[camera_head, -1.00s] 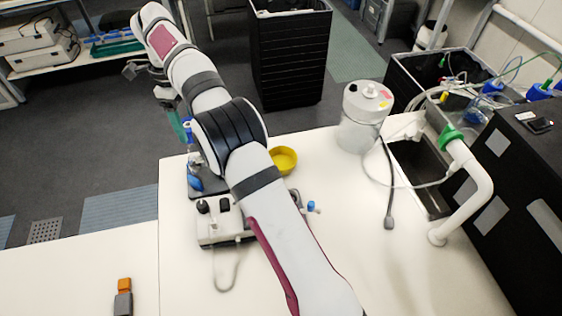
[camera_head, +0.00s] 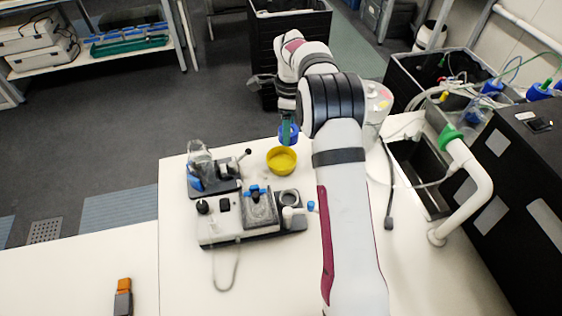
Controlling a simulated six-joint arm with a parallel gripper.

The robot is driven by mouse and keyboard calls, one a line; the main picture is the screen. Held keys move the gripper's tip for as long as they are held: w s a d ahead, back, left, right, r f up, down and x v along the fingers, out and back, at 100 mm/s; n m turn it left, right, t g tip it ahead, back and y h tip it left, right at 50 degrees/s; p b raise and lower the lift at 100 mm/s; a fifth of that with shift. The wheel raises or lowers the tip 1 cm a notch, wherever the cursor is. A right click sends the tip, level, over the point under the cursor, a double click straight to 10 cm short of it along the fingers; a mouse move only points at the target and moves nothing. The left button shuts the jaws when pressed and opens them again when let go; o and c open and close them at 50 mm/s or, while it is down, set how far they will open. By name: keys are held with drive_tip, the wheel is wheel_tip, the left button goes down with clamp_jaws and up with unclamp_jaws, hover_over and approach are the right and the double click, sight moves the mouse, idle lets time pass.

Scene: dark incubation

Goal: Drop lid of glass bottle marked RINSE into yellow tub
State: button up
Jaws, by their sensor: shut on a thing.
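My gripper (camera_head: 287,138) is shut on a blue lid (camera_head: 292,129) and holds it just above and behind the yellow tub (camera_head: 282,160). The tub is a low round bowl on the white bench, open at the top and apart from the lid. A clear glass bottle (camera_head: 200,153) stands on a dark plate at the left, with no lid seen on its top. Its marking is too small to read.
A grey device (camera_head: 225,222) with knobs and a round well stands in front of the tub. A white carboy (camera_head: 377,105) is partly hidden behind my arm. A sink (camera_head: 418,172) and white pipe lie to the right. A black bin (camera_head: 262,20) stands behind the bench.

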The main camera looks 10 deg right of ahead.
drive_tip(key=shift+f, duration=1.8)
drive_tip(key=o, duration=1.3)
wheel_tip(320, 180, up, 16)
drive_tip(key=shift+f, duration=0.1)
drive_tip(key=shift+a, duration=0.1)
drive_tip(key=s+a+r+n, duration=0.3)
drive_tip(key=s+n, duration=0.1)
drive_tip(key=s, duration=0.5)
drive_tip(key=s+a+r+n, duration=0.3)
drive_tip(key=s+n, duration=0.2)
drive_tip(key=s, duration=0.3)
drive_tip(key=s+a+f+n, duration=0.1)
drive_tip(key=s+f+n, duration=0.2)
drive_tip(key=s, duration=0.4)
drive_tip(key=s+a+f+n+y, duration=0.1)
drive_tip(key=s+f+n, duration=0.1)
drive_tip(key=s, duration=0.5)
drive_tip(key=s+a+f+n, duration=0.1)
drive_tip(key=s+f+n, duration=0.2)
drive_tip(key=s, duration=0.4)
drive_tip(key=shift+s+a+f+n+y, duration=0.3)
drive_tip(key=shift+y, duration=0.1)
